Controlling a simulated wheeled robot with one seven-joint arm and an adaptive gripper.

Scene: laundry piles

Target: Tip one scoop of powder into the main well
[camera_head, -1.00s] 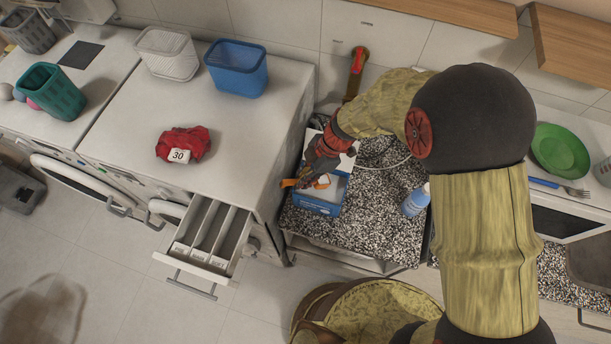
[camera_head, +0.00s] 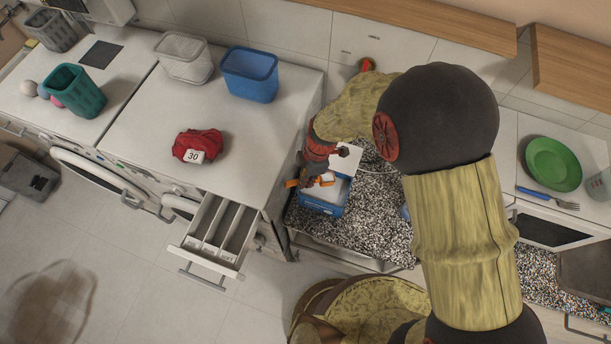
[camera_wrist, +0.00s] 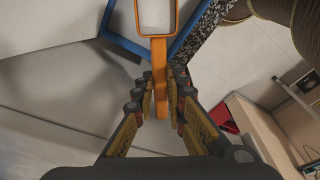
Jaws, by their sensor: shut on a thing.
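My gripper (camera_head: 309,180) is shut on the handle of an orange scoop (camera_head: 292,183). In the wrist view my gripper (camera_wrist: 160,84) pinches the handle, and the scoop (camera_wrist: 160,62) has white powder (camera_wrist: 156,14) in its bowl. The scoop is over the blue powder box (camera_head: 322,209); its height above the powder is hard to tell. The box has its white lid (camera_head: 346,158) up. The detergent drawer (camera_head: 212,255) is pulled out of the washer to the left, with long compartments split by dividers. Its labels are too small to read.
The box stands on a speckled counter (camera_head: 375,230), beside the washer (camera_head: 140,125). A red cloth (camera_head: 193,141) tagged 30, a blue basket (camera_head: 250,75) and a white basket (camera_head: 184,60) are on the washer top. The space above the open drawer is clear.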

